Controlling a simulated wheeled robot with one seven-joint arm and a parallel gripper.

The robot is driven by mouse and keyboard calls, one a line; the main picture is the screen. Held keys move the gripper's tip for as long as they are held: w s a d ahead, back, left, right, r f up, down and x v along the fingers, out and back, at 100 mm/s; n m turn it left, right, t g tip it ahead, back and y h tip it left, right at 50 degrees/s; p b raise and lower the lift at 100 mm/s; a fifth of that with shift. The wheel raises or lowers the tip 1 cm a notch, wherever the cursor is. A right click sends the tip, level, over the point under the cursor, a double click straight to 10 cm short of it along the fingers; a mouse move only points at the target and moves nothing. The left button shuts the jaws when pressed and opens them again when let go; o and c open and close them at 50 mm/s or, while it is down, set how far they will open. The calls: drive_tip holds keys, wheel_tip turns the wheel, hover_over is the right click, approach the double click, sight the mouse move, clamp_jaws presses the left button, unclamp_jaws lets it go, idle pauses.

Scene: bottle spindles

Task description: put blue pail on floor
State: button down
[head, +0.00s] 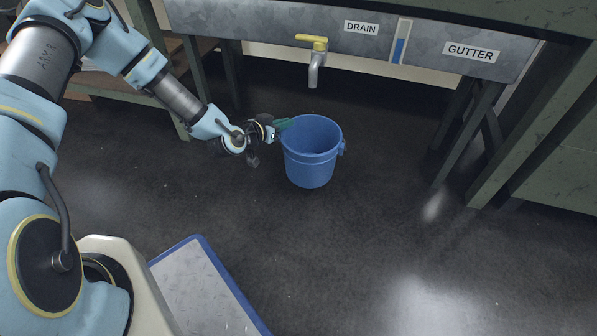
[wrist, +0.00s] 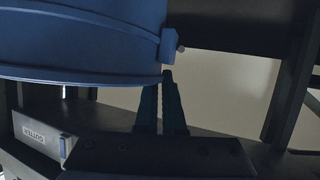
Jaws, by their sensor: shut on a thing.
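The blue pail (head: 311,160) is upright and empty as far as its open top shows, in the middle of the head view. My gripper (head: 282,126) is at the left side of its rim, shut on it. In the wrist view the pail (wrist: 80,40) fills the upper left, its rim edge running down to my gripper's fingertips (wrist: 163,85). The pail is over the dark floor (head: 370,250); I cannot tell whether its bottom touches it.
A yellow-handled tap (head: 313,60) hangs from the grey trough marked DRAIN (head: 362,28) and GUTTER (head: 470,53), behind the pail. Green bench legs (head: 470,130) stand at the right. A blue-edged plate (head: 205,290) lies front left. Floor at front right is clear.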

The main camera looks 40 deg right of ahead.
wheel_tip(320, 180, down, 9)
drive_tip(key=b, duration=0.3)
drive_tip(key=shift+b, duration=0.4)
drive_tip(key=c, duration=1)
unclamp_jaws()
drive_tip(key=p+v, duration=0.5)
drive_tip(key=v, duration=0.7)
